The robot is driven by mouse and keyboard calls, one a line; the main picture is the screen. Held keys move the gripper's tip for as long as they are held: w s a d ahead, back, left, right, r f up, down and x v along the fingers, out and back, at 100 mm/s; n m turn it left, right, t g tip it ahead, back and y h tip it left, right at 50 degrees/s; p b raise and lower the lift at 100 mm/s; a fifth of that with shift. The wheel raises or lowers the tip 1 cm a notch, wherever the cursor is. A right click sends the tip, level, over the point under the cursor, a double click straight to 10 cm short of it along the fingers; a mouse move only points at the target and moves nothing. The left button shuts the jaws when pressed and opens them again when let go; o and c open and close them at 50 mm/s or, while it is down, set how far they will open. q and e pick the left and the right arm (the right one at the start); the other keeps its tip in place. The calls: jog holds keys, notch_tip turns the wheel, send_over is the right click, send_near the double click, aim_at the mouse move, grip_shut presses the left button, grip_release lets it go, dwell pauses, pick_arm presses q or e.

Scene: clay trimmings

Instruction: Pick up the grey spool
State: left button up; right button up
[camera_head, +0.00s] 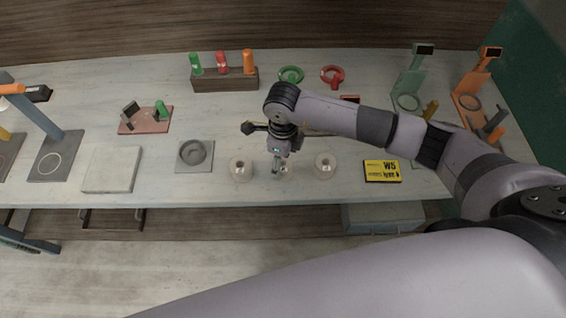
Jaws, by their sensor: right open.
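My right gripper (279,170) is open and points down over the front part of the table, at a small pale spool (288,174) that it partly hides. I cannot tell whether the fingers touch this spool. Two more pale spools stand apart from the gripper, one to its left (241,170) and one to its right (325,166). All three look light grey to beige, so their exact colours are hard to tell apart. My left gripper is not in view.
A yellow W5 label box (382,171) lies right of the spools. A grey plate with a round dish (193,155) and a pale slab (112,169) lie left. A wooden rack (225,81) with coloured bottles stands behind. The table's front edge (260,200) is close to the spools.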

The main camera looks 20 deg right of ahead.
jog(key=shift+f, duration=1.25)
jog(key=shift+c, duration=0.5)
jog(key=c, duration=1.4)
